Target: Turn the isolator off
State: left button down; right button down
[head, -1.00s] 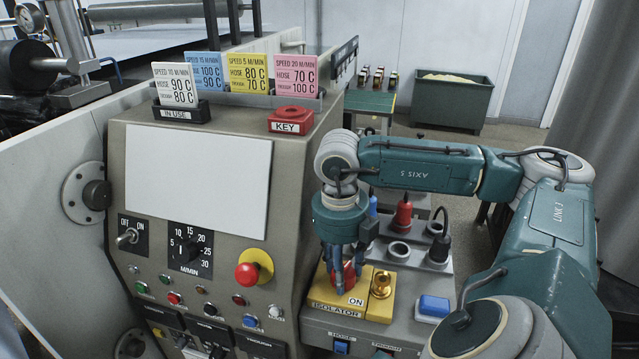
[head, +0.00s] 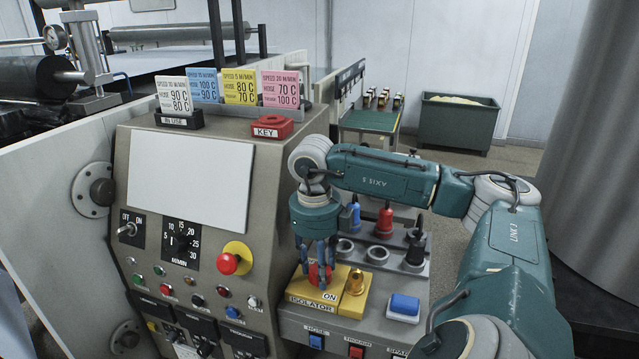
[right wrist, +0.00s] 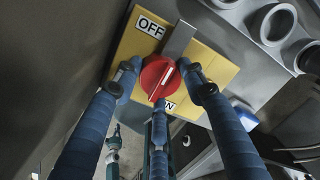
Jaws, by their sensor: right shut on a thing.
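The isolator (head: 312,302) is a yellow plate with a red rotary knob (head: 320,276), on the grey console's right part. My right gripper (head: 319,268) points down over the knob, its blue fingers shut around it. In the right wrist view the fingers stand around the red knob (right wrist: 158,76), at its left, right and lower sides. The knob's white line runs slantwise, its lower end near the partly hidden ON label (right wrist: 168,104).
A brass piece (head: 355,282) on a yellow base and a blue button (head: 404,305) stand right of the isolator. A red emergency stop (head: 228,263) is to the left. Red and blue tools (head: 384,221) stand behind. A red KEY holder (head: 272,127) sits on the console top.

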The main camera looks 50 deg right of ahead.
jog(key=c, duration=1)
grip_release()
pick_arm(q)
jog(key=shift+s, duration=0.4)
jog(key=shift+w, duration=0.1)
pick_arm(e)
jog(key=shift+r, duration=0.2)
jog(key=r, duration=0.7)
jog(key=shift+w+a, duration=0.1)
jog(key=shift+a, duration=0.15)
pick_arm(q)
jog(key=shift+d, duration=0.1)
